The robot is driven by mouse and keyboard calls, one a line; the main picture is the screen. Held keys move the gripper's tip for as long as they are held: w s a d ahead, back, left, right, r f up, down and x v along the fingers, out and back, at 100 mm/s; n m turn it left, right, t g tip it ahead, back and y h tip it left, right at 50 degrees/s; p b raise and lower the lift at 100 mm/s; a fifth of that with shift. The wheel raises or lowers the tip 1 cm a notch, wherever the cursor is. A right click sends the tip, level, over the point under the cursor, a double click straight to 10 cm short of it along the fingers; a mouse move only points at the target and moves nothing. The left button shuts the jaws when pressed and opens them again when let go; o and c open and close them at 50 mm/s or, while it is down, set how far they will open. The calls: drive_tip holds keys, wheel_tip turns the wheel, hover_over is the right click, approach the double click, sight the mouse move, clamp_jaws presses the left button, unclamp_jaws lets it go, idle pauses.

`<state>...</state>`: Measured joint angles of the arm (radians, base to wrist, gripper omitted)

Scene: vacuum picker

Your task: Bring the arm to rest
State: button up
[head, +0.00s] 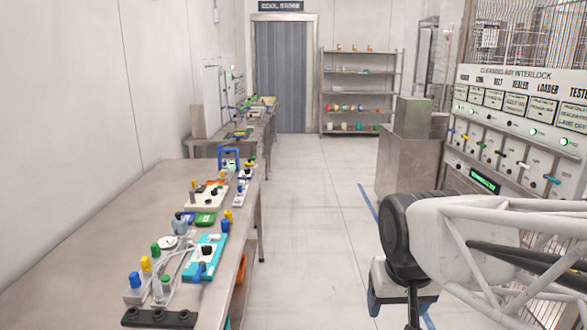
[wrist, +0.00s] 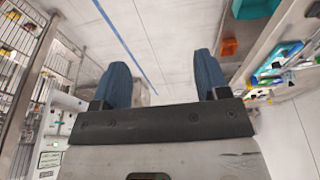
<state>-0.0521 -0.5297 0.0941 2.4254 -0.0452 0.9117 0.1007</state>
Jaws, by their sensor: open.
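My gripper (wrist: 164,86) shows in the wrist view with its two blue fingers wide apart and nothing between them. Pale floor shows in the gap. In the head view my arm reaches in from the right edge, white with a black joint. The gripper end hangs at the lower right, right of the long bench and over the floor, touching nothing that I can see.
A long bench (head: 50,268) on the left holds a turquoise device (head: 204,257), a black strip (head: 159,318) and several coloured fittings. A control panel (head: 520,125) stands at the right. A shelf rack (head: 361,90) stands at the back. The middle floor (head: 308,200) is clear.

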drive_tip(key=s+d+f, duration=0.1)
drive_tip(key=s+f, duration=0.1)
drive_tip(key=s, duration=0.4)
drive_tip(key=shift+s+d, duration=0.35)
drive_tip(key=shift+s, duration=0.05)
